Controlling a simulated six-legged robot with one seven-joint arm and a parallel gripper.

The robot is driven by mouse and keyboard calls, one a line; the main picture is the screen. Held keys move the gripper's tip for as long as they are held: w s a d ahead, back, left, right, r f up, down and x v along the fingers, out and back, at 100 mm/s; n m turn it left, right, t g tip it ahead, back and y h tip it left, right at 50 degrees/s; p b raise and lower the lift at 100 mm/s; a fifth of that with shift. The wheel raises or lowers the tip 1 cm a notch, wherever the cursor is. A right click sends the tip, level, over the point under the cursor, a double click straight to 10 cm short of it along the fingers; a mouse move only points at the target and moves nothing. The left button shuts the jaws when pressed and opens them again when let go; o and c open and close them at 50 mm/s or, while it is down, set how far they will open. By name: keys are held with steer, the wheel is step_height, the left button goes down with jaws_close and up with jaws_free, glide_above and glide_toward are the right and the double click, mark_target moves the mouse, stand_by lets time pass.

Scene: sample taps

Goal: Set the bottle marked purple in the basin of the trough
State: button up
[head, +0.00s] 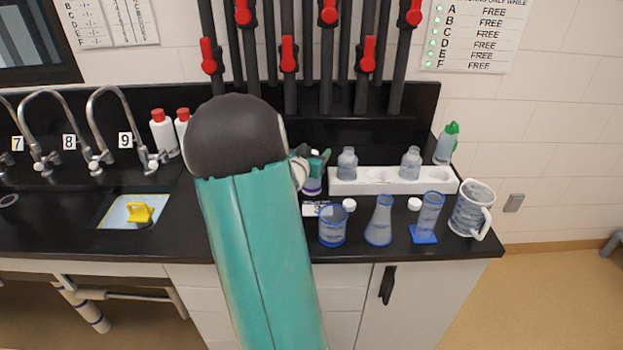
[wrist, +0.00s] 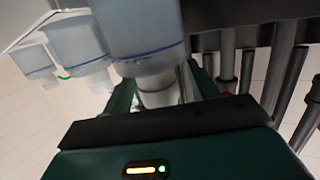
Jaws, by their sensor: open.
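The purple-marked bottle (head: 312,187) stands on the black counter, left of the white rack, with a purple band low on its side; my arm and gripper hide part of it. My gripper (head: 314,160) is at its top. In the wrist view, which looks inverted, a large clear bottle (wrist: 140,30) has its white cap (wrist: 157,90) between the open green fingers (wrist: 165,92); I cannot tell if they touch it. The black trough (head: 50,205) is at the left below the numbered taps. In it a pale blue area (head: 112,212) carries a yellow handled object (head: 140,212).
The white rack (head: 395,187) holds two clear bottles. A beaker (head: 332,226), a flask (head: 379,222), a cylinder (head: 428,215) and a mug (head: 471,210) stand nearby. Taps (head: 100,120) arch over the trough. Two red-capped white bottles (head: 163,133) stand behind my arm. Dark pipes with red valves (head: 289,55) hang behind.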

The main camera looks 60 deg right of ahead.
steer(key=shift+d, duration=0.15)
jaws_close()
steer(key=shift+r, duration=0.1)
